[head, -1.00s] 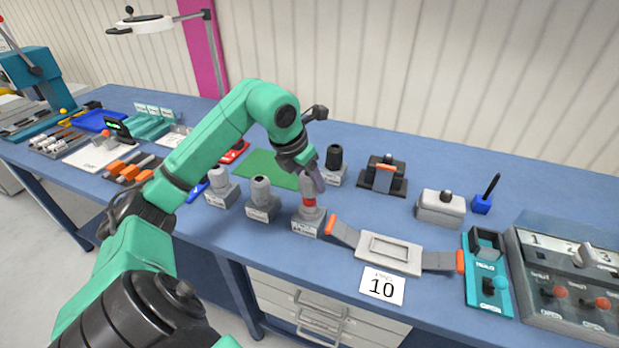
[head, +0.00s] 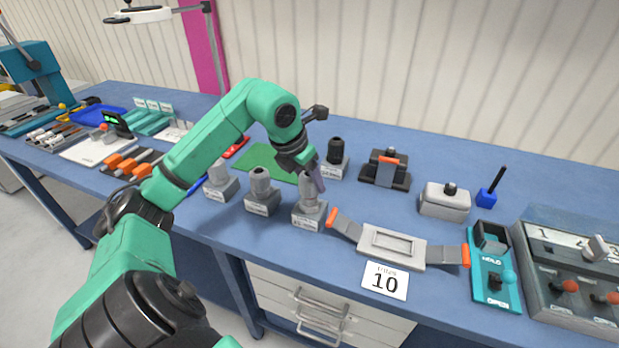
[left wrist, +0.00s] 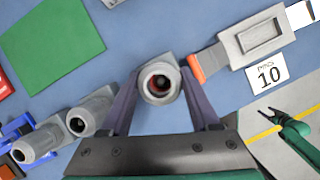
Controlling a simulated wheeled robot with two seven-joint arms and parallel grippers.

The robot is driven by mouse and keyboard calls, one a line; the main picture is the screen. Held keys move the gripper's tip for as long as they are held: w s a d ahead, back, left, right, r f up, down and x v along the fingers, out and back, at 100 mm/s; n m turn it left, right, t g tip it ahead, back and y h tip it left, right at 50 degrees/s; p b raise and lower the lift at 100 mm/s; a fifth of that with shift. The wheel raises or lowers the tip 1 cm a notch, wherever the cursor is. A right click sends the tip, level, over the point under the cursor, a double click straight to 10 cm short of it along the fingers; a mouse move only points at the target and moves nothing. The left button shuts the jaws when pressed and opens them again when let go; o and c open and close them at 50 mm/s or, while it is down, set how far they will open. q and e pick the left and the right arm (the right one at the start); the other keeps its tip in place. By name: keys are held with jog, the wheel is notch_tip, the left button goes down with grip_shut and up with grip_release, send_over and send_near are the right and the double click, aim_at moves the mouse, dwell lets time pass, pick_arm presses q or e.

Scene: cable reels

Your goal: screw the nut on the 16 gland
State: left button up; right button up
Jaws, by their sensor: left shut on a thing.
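My left gripper (head: 314,182) points down and is shut on the grey nut (left wrist: 160,82) at the top of a gland. The gland stands upright in a grey labelled block (head: 309,217). In the left wrist view the two fingers sit on either side of the nut, and a reddish ring shows inside its round opening. No red band shows below the nut in the head view. The block's label is too small to read. In the left wrist view a green arm end with dark prongs (left wrist: 275,119), probably my right gripper, hangs beyond the table edge.
Two similar grey glands in blocks stand to the left, (head: 260,190) and (head: 219,180). A black-topped one (head: 334,158) stands behind. A grey clamp-like fixture (head: 392,246) lies close on the right, with a "10" card (head: 385,281) before it. A green mat (head: 268,162) lies behind.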

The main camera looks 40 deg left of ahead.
aim_at(304, 176)
pick_arm(q)
jog(key=shift+f+b, duration=1.3)
jog(key=shift+f, duration=0.1)
jog(key=o, duration=1.4)
jog(key=shift+r, duration=0.1)
jog(key=v, duration=0.5)
jog(key=shift+a+r, duration=0.1)
jog(key=shift+r, duration=0.25)
jog(key=p+v, duration=0.1)
jog(key=v, duration=0.8)
jog(key=shift+s+f, duration=0.15)
jog(key=shift+s, duration=0.05)
